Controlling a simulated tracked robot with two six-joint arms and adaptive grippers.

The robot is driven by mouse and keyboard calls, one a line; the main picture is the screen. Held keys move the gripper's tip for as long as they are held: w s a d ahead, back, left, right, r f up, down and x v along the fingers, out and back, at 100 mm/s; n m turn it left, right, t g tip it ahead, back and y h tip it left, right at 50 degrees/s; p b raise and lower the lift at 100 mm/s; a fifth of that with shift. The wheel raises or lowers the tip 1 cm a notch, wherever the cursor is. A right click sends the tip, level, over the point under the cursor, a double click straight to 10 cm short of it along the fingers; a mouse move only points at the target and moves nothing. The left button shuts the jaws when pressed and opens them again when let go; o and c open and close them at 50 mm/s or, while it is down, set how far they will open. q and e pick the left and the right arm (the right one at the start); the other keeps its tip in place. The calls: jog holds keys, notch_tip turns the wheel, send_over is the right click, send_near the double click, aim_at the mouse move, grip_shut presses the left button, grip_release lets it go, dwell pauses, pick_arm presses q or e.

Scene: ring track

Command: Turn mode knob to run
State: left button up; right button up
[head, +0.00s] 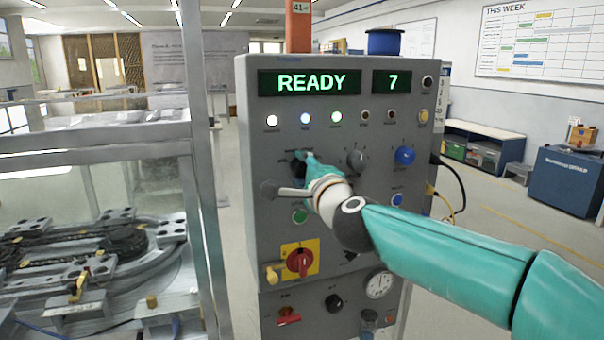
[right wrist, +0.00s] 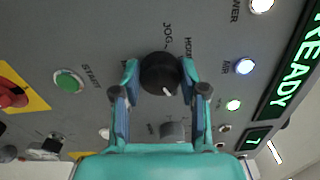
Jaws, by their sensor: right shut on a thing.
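The mode knob (right wrist: 160,73) is a round black knob on the grey control panel (head: 262,130). A short white mark shows on it, near its lower edge in the right wrist view. The labels JOG and HOME stand beside it; I cannot read a RUN label. My right gripper (head: 303,163) reaches the panel from the right. In the right wrist view its two fingers (right wrist: 160,78) are shut on the knob, one on each side. In the head view the gripper hides much of the knob (head: 298,168). My left gripper is not in view.
The panel display (head: 310,82) reads READY and 7, above white, blue and green lit lamps. A green START button (right wrist: 68,81) and a red rotary switch on a yellow plate (head: 300,262) sit nearby. A metal-framed enclosure (head: 203,180) stands close on the left.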

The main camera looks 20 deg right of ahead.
jog(key=shift+f, duration=0.3)
jog(key=o, duration=1.1)
jog(key=shift+o, duration=0.2)
jog(key=shift+r, duration=0.15)
jog(key=shift+s, duration=0.25)
jog(key=s, duration=1.1)
jog(key=shift+s+d, duration=0.2)
